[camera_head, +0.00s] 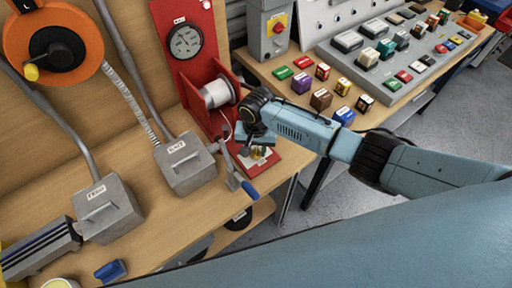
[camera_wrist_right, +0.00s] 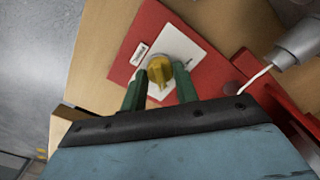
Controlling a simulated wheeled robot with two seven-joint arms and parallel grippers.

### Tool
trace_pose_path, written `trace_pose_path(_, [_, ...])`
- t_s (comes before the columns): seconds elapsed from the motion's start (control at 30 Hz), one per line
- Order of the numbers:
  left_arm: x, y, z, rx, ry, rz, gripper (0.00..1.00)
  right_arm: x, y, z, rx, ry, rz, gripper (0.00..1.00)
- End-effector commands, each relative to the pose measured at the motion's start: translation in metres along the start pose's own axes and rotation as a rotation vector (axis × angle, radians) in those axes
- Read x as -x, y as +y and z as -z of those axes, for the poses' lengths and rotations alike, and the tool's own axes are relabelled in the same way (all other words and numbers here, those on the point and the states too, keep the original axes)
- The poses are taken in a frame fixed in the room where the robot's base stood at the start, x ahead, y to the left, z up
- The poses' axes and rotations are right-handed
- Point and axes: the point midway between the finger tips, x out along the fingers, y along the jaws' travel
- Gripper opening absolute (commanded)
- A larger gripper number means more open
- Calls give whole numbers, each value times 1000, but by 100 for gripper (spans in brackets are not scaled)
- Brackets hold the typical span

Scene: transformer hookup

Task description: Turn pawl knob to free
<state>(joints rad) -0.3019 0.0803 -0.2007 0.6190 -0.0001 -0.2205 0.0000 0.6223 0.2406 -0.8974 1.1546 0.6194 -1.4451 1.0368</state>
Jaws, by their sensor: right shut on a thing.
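The pawl knob (camera_wrist_right: 160,71) is a small yellow knob on a white plate (camera_wrist_right: 182,48) on the red base of the winch (camera_wrist_right: 152,27). In the right wrist view it sits between the two green fingers of my right gripper (camera_wrist_right: 160,84), which is shut on it. The knob's exact turn is hard to read. My left gripper is not in view.
The winch's white spool (camera_head: 218,93) and a blue-handled crank (camera_head: 240,180) stand close by my right gripper. A gauge (camera_head: 186,41) is on the red panel behind. Grey boxes (camera_head: 185,163) stand left; several coloured blocks (camera_head: 321,99) lie right. The table's front edge is near.

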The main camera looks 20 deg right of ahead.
Motion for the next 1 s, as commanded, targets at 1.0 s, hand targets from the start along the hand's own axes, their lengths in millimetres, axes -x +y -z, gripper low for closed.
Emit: trace_pose_path(1.0, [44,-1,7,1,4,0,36,1,0,-1,878,-3,0,7])
